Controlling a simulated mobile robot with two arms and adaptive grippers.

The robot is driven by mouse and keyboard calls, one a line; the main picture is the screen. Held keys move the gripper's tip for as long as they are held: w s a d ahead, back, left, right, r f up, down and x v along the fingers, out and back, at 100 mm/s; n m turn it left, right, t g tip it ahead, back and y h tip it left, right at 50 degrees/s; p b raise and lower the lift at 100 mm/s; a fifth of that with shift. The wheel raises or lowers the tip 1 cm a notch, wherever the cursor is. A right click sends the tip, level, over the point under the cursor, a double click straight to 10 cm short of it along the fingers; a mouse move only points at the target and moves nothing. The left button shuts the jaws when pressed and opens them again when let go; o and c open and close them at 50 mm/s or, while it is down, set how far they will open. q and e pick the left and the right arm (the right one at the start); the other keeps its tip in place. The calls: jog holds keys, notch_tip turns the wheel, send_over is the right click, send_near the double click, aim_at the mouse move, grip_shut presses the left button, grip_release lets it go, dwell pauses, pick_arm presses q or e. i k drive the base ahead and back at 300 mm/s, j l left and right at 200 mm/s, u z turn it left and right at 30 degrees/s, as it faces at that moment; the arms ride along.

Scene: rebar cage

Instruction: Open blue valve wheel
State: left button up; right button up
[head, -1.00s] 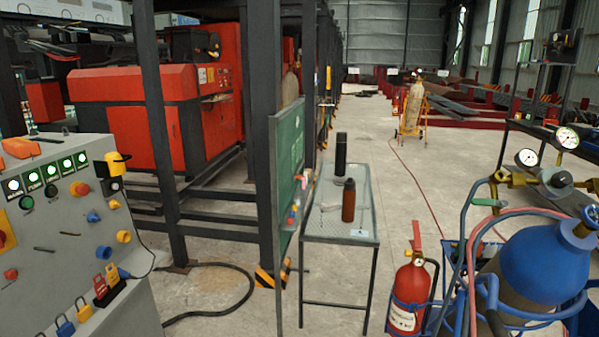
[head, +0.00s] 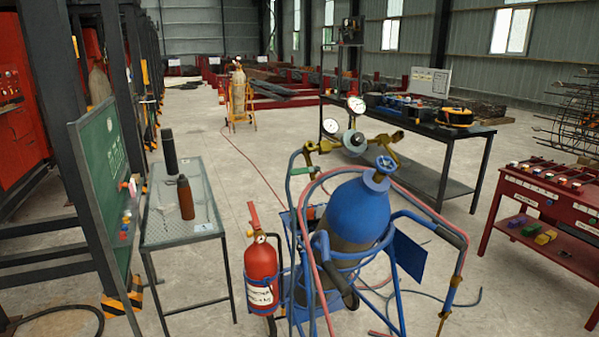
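The blue valve wheel (head: 386,163) sits on top of a blue gas cylinder (head: 357,214), right of the middle of the head view. The cylinder stands tilted in a blue tube cart (head: 318,257). A brass regulator (head: 345,143) with two round white gauges (head: 356,105) is mounted beside the valve. A red hose loops around the cylinder. Neither of my grippers shows in the head view.
A red fire extinguisher (head: 261,272) is at the cart's left side. A mesh-top table (head: 165,228) with two bottles and a green board (head: 103,160) stand left. A dark workbench (head: 424,126) is behind; a red bench (head: 546,205) is right. Floor lies open between cart and red bench.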

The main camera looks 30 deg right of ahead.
aim_at(384, 165)
jog(key=z, duration=1.55)
